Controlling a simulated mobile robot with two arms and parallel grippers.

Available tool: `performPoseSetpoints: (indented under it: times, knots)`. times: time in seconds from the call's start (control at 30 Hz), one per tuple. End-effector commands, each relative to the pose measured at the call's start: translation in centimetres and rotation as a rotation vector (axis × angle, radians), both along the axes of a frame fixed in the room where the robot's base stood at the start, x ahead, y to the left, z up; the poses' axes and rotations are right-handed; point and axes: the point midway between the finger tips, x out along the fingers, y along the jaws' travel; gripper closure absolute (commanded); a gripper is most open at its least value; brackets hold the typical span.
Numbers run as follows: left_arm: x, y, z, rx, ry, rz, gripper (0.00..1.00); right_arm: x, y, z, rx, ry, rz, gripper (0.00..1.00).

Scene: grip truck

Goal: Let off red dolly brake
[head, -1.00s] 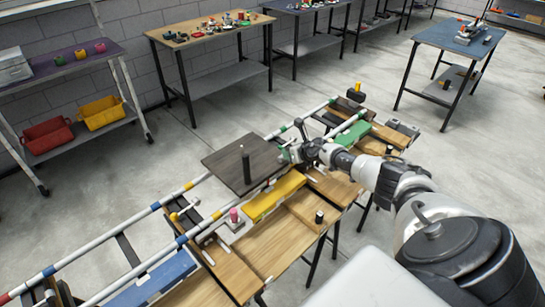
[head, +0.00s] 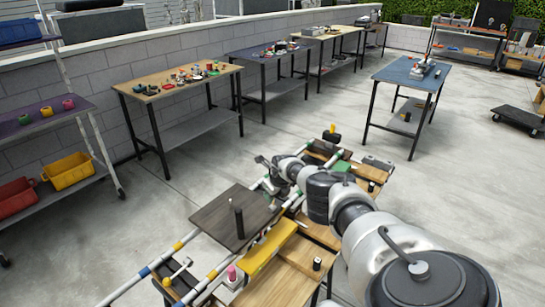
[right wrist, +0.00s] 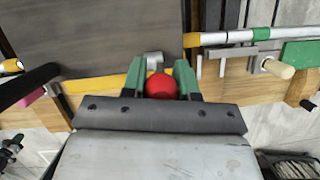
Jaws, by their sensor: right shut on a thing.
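A red ball knob (right wrist: 160,86) sits between the green fingers of my right gripper (right wrist: 160,76) in the right wrist view. The gripper is shut on it. The knob is beside the dark flat platform (head: 222,218) that rests on the striped rails (head: 165,262). In the head view my right arm reaches in from the lower right and hides the knob. What the knob is mounted on is mostly hidden by the fingers. My left gripper is not in view.
A black post (head: 239,222) stands on the platform. In the right wrist view a pale knob (right wrist: 280,68) is to the right. A shelf (head: 70,125) and worktables stand beyond open floor.

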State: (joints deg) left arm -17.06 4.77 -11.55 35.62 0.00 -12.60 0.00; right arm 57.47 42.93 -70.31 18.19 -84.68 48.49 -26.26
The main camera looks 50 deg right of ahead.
Motion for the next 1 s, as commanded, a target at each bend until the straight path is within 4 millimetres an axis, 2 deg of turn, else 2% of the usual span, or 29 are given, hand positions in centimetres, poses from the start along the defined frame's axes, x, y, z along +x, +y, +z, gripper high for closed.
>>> performPoseSetpoints:
  times: [0.43, 0.47, 0.57, 0.87, 1.0]
  knots:
    - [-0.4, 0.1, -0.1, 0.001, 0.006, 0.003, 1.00, 0.0, 0.1, -0.1, 0.000, 0.011, 0.004, 1.00]
    - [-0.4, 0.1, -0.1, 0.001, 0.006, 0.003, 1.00, 0.0, 0.1, -0.1, 0.000, 0.011, 0.004, 0.67]
    - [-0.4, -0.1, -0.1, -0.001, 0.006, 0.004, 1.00, 0.0, 0.1, -0.1, 0.000, 0.011, 0.004, 0.51]
    - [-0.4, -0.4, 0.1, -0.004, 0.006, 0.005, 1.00, -0.1, 0.0, 0.1, -0.001, 0.009, 0.002, 0.51]
    - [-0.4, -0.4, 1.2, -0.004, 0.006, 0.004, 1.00, -0.3, 0.0, 1.1, -0.002, 0.009, 0.003, 0.51]
